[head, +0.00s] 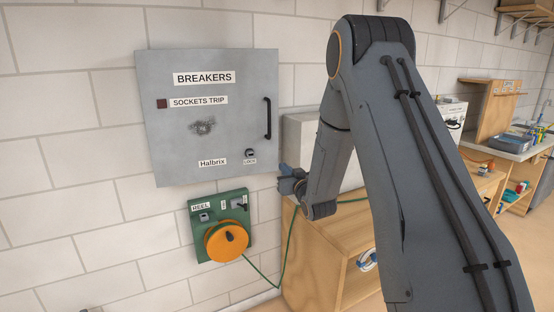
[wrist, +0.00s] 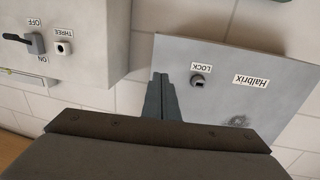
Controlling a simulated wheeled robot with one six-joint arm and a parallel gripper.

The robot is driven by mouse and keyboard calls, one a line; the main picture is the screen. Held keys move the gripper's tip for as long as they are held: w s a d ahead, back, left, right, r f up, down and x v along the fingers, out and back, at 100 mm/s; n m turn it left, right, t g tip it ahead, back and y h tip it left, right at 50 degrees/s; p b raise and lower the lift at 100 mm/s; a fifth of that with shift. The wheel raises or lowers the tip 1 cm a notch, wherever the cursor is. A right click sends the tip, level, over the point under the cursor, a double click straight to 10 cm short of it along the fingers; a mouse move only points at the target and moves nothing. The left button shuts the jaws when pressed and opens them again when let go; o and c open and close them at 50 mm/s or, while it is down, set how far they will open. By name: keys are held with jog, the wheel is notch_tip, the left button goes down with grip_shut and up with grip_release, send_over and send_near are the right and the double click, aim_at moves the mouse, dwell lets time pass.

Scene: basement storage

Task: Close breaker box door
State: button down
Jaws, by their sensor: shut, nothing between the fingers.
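The breaker box door (head: 215,148) is a grey panel on the wall in the head view, labelled BREAKERS, with a black handle (head: 267,118) at its right side and a lock (head: 250,153) at its lower right. It looks nearly flat to the wall; I cannot tell whether it is fully closed. The wrist view shows the door (wrist: 215,60) upside down. My gripper (head: 286,178) is just right of the door's lower right corner. In the wrist view my gripper (wrist: 162,80) is shut and empty, its tips overlapping the door's edge in the picture; contact is unclear.
A green reel panel (head: 194,222) with an orange reel (head: 226,242) hangs below the door. A grey box (wrist: 95,45) with an ON/OFF switch (wrist: 30,42) is beside my gripper. A wooden cabinet (head: 310,265) stands below. A workbench is at the far right.

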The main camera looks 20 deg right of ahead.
aim_at(274, 157)
jog(key=w+p, duration=0.1)
jog(key=w, duration=0.2)
jog(key=w+p, duration=0.1)
jog(key=w, duration=0.4)
jog(key=shift+w+a+p, duration=0.3)
jog(key=shift+p, duration=0.1)
